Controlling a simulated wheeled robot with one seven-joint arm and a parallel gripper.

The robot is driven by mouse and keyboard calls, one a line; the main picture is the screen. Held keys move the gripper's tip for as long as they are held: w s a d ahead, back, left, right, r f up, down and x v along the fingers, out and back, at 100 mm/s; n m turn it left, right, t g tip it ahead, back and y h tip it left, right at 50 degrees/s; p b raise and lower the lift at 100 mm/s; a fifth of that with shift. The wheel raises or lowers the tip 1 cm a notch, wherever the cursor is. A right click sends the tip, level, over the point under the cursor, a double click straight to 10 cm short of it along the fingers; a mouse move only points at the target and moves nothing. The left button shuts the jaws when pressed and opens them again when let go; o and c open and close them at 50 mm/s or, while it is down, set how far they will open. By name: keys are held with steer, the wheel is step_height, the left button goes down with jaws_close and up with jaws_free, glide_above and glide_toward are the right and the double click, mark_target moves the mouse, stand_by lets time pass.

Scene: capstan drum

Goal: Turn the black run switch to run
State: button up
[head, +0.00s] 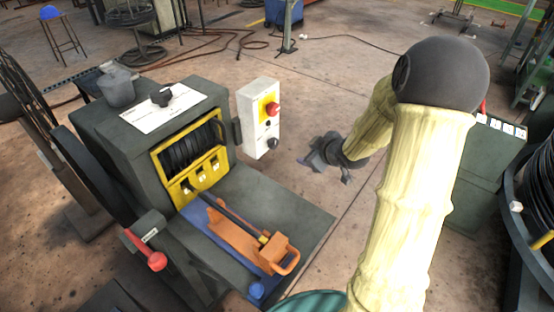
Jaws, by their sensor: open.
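A white control box (255,118) stands at the right side of the dark green drum machine. Low on its face is a black rotary switch (272,143), below a red mushroom button (273,109) on a yellow plate. The switch's setting is too small to read. My gripper (322,164) is open and empty, to the right of the box and slightly lower in the picture. A clear gap shows between it and the switch. Nothing covers the switch.
The machine's top (140,115) carries a white label with another black knob (162,97) and a grey cup (117,87). A red-knobbed lever (156,261) sticks out at front left. An orange tool (250,238) lies on the bed. A dark cabinet (470,165) stands right of my arm.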

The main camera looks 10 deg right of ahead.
mark_target(276, 145)
steer(key=w+d+f+n+t+y+b, duration=0.1)
steer(key=d+f+n+t+y+b, duration=0.2)
steer(key=f+n+y+b, duration=0.4)
step_height(276, 145, down, 2)
steer(key=d+y+b, duration=0.1)
steer(key=y+b, duration=0.1)
steer(key=b, duration=0.1)
steer(key=shift+d+t, duration=0.2)
steer(key=shift+t, duration=0.2)
steer(key=x, duration=1.7)
steer(key=shift+w+a, duration=0.15)
steer(key=shift+a, duration=0.15)
steer(key=c, duration=1)
